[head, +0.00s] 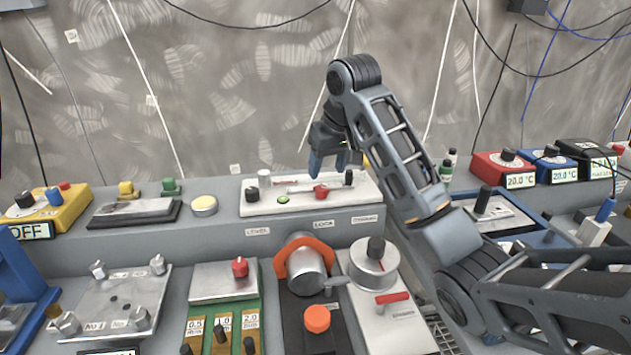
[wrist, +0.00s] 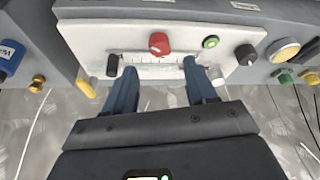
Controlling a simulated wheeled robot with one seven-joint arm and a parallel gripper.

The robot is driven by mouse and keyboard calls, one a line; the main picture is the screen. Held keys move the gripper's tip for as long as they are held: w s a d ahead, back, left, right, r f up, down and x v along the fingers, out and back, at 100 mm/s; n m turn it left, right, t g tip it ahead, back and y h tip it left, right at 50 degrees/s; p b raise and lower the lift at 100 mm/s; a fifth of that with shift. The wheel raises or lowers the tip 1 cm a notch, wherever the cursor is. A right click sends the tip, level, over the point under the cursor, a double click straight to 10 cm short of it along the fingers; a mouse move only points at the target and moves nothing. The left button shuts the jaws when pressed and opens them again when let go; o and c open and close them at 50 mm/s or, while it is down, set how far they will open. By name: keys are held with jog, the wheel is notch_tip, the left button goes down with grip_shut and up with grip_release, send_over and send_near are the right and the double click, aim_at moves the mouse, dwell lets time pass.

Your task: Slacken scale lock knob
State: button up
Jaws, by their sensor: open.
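A white panel (head: 252,208) on the raised shelf carries a red knob (head: 321,191), which also shows in the wrist view (wrist: 160,43). A label that looks like LOCK (head: 323,223) sits below it on the shelf front. A ruled scale strip (wrist: 155,66) runs behind the red knob. My gripper (head: 328,162) is open and empty, above the back part of the panel. In the wrist view its fingertips (wrist: 160,70) are spread on either side of the scale strip, apart from the red knob. Contact with the panel cannot be told.
On the same panel are a green button (wrist: 210,42), a black knob (wrist: 245,54) at one end and another black knob (wrist: 112,65) at the other. A steel cylinder with an orange collar (head: 296,258) stands below in front. Temperature boxes (head: 500,166) sit at the right.

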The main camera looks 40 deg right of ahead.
aim_at(322, 187)
jog(key=x, duration=0.6)
jog(key=shift+w+f, duration=0.1)
jog(key=shift+f, duration=0.15)
jog(key=shift+c, duration=0.3)
grip_shut()
